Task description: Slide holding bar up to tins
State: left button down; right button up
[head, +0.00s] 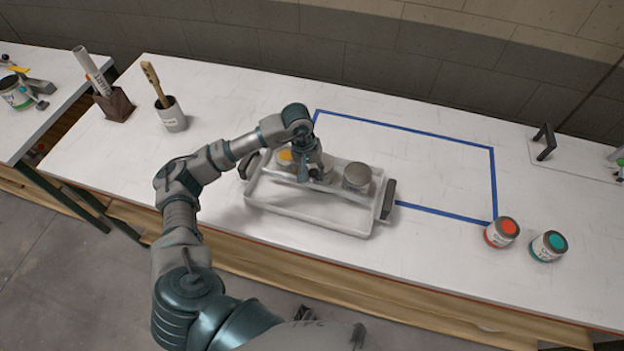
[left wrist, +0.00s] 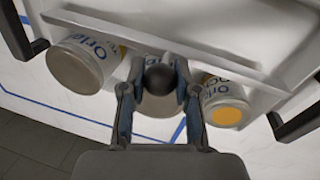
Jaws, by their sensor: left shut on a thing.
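A white colorant rack (head: 310,219) lies on the table with its long side towards me. Three tins stand in a row along its far side: one with a yellow top (head: 285,156), a middle one partly hidden by my gripper, and a grey-topped one (head: 356,176). In the left wrist view, the grey-topped tin (left wrist: 75,68) and yellow-topped tin (left wrist: 226,108) flank my gripper. The pale holding bar (left wrist: 225,66) runs along beside the tins; whether it touches them is unclear. My left gripper (left wrist: 159,78) is shut on the bar's dark round knob. My right gripper is out of view.
Dark handles (head: 388,200) stand at the rack's ends. Blue tape (head: 445,213) outlines an empty area behind and right of it. A red paint tin (head: 502,231) and a teal one (head: 548,246) stand right. A brush cup (head: 171,115) stands far left.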

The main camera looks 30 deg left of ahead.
pick_arm(q)
jog(key=c, duration=0.8)
grip_release()
jog(key=r, duration=0.4)
jog(key=a+r, duration=0.1)
jog(key=r, duration=0.2)
jog(key=a+r, duration=0.1)
jog(key=r, duration=0.3)
jog(key=shift+s+a+r, duration=0.15)
jog(key=shift+s+r, duration=0.15)
jog(key=shift+s, duration=0.05)
